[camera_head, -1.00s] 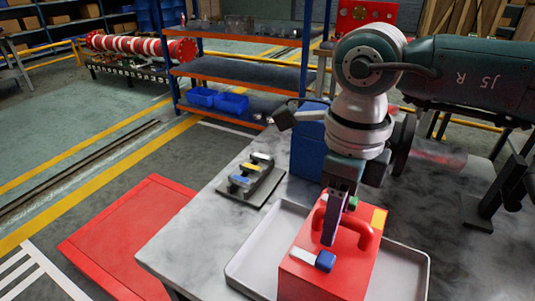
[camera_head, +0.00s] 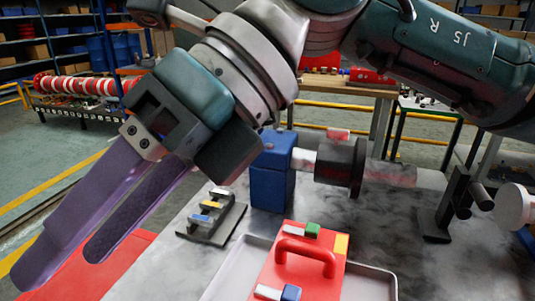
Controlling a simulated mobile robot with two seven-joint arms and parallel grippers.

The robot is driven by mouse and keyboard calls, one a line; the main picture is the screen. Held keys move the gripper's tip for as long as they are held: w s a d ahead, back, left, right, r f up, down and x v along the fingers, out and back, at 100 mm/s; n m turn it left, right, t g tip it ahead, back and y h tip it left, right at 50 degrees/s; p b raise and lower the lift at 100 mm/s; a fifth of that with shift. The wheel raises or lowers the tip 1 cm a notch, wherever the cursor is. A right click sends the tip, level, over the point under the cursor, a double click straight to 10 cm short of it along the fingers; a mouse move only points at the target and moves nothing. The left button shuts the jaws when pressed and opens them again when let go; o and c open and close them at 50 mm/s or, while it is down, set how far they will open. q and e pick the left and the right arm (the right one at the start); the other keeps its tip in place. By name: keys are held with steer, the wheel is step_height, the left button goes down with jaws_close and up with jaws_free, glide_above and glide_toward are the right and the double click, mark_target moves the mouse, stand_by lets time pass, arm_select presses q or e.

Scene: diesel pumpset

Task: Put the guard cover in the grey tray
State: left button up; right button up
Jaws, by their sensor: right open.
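The guard cover (camera_head: 325,287) is a red box with an arched red handle (camera_head: 305,252) on top. It stands upright inside the rim of the grey tray (camera_head: 370,284), on the table; its lower part is cut off by the picture edge. Small green, blue, white and yellow pieces show on its top. My right gripper (camera_head: 66,266) is open and empty, high at the left and close to the camera, well apart from the cover. My left gripper is not in view.
Behind the tray stand a blue block (camera_head: 272,180) and a dark wheel (camera_head: 345,167) on a shaft. A dark rack with coloured pieces (camera_head: 211,216) lies left of the tray. A black stand (camera_head: 445,215) is at the right. Bare tabletop lies between.

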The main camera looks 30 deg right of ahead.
steer(key=a+r+m+t+y, duration=0.45)
steer(key=r+y, duration=0.35)
steer(key=r, duration=0.4)
steer(key=w+d+r+m+t+h, duration=0.2)
steer(key=w+d+m+t, duration=0.1)
steer(key=m+t, duration=0.45)
steer(key=w+d+r+m+t+h, duration=0.1)
steer(key=w+d+r+m+t, duration=0.25)
steer(key=m+t, duration=0.35)
steer(key=m+g+h, duration=1.1)
steer(key=m+h, duration=0.5)
steer(key=m, duration=0.6)
glide_above(334, 263)
steer(key=s+a, duration=0.3)
steer(key=a, duration=0.1)
step_height(334, 263, down, 28)
steer(key=shift+w+r, duration=0.1)
steer(key=s+a+f+m+g, duration=0.1)
steer(key=s+f+g, duration=0.3)
steer(key=s, duration=0.5)
steer(key=shift+s+f+y, duration=0.2)
steer(key=shift+s+y, duration=0.1)
steer(key=shift+s, duration=0.1)
steer(key=shift+r, duration=0.1)
